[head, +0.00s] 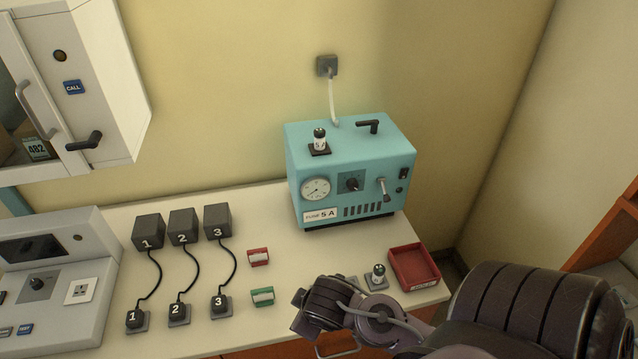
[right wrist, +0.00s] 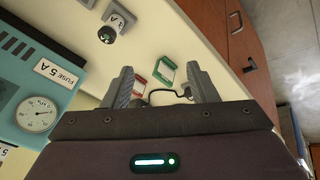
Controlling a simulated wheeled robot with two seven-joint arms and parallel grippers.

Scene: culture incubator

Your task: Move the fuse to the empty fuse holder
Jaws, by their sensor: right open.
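A fuse (head: 319,139) with a white body and dark cap stands upright in a black holder (head: 319,150) on top of the teal device (head: 300,160), whose plate reads "FUSE 5 A". A second dark-capped fuse (head: 378,271) stands on a grey base on the bench; a dark-capped fuse (right wrist: 107,34) beside a "5 A" label also shows in the right wrist view. No clearly empty holder can be made out. My right gripper (right wrist: 163,84) is open, with nothing between its fingers, above the bench. In the head view my right arm hides part of the bench. My left gripper is out of view.
A red tray (head: 435,284) stands at the bench's right. Several cabled black plugs and boxes fill the bench's left part. A dark lever (head: 368,126) sits on the device.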

